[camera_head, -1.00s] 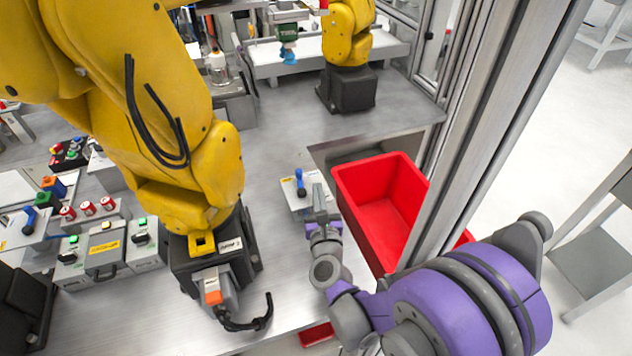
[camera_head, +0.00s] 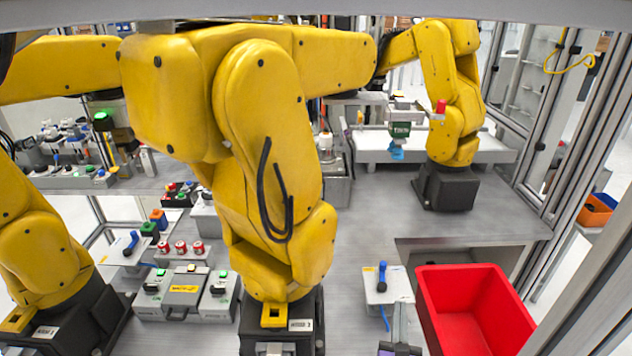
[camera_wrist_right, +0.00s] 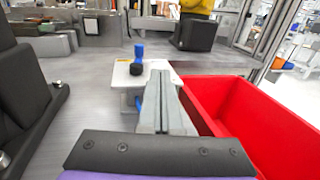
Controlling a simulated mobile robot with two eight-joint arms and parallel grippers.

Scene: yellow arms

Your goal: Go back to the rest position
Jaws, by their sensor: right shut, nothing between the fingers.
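My right gripper (camera_head: 400,328) shows only in part at the bottom edge of the head view, in front of the small switch box. In the right wrist view its two grey fingers (camera_wrist_right: 162,100) lie together with nothing between them. They point toward the light switch box (camera_wrist_right: 126,78) with a blue-handled switch (camera_wrist_right: 139,60). I cannot tell whether they touch the box. My left gripper is not in view.
A red bin (camera_head: 475,305) stands right beside my right gripper. The switch box (camera_head: 388,290) is just beyond it. A large yellow robot arm (camera_head: 265,150) stands at the centre left. Metal frame posts (camera_head: 590,290) rise at the right. The grey table behind the box has free room.

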